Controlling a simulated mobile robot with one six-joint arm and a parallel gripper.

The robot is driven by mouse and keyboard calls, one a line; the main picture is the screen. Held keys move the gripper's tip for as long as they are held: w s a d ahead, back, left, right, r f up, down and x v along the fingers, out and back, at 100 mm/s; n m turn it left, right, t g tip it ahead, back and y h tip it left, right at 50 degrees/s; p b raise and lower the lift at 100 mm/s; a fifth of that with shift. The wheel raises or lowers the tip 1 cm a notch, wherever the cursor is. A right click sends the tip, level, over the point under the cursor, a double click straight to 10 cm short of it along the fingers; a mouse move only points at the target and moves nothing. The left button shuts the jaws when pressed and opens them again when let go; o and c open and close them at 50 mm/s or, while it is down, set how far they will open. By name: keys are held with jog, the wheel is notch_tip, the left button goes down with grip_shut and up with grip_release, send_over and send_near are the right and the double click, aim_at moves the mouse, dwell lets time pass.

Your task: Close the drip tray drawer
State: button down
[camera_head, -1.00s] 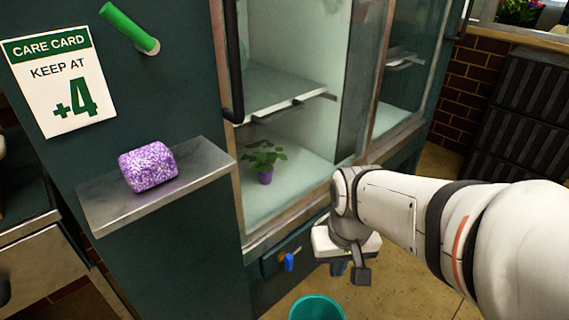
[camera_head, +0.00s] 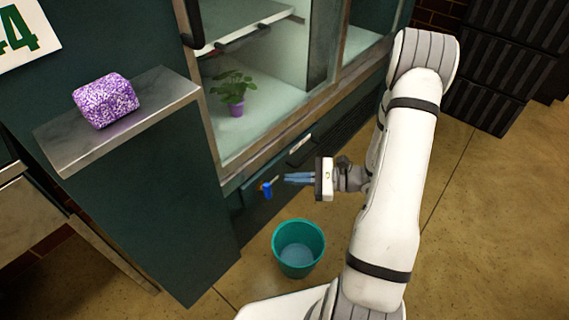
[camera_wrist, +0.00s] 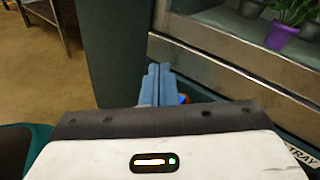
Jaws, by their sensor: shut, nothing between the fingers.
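The drip tray drawer (camera_head: 250,203) is the dark green front low under the glass cooler. A small blue piece with an orange bit (camera_head: 267,189) is at its front, and a pale label (camera_head: 300,143) is above it. My gripper (camera_head: 288,179) is shut and empty, its blue fingers pointing left, just right of the blue piece. A label ending in "TRAY" (camera_wrist: 303,157) shows at the lower right. I cannot tell how far the drawer stands out.
A teal bucket (camera_head: 299,250) stands on the floor below my gripper. A metal shelf (camera_head: 160,110) with a purple speckled block (camera_head: 106,100) juts out at the left. A potted plant (camera_head: 236,108) is inside the cooler. Dark crates (camera_head: 490,80) stand at the back right.

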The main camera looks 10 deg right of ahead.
aim_at(279, 160)
jog(key=w+d+f+m+t+h, duration=0.3)
jog(key=d+f+m+t+h, duration=0.2)
jog(key=d+f+m+t, duration=0.5)
jog(key=shift+g, duration=0.5)
jog(key=b+x, duration=0.1)
jog(key=x, duration=0.3)
jog(key=b+x, duration=0.1)
jog(key=x, duration=0.3)
jog(key=b+x, duration=0.2)
jog(key=x, duration=0.3)
jog(key=shift+s+a+f, duration=0.15)
jog(key=shift+a+f, duration=0.15)
jog(key=shift+f, duration=0.05)
jog(key=shift+w+a+r, duration=0.15)
jog(key=shift+w+a, duration=0.15)
jog(key=shift+w, duration=0.2)
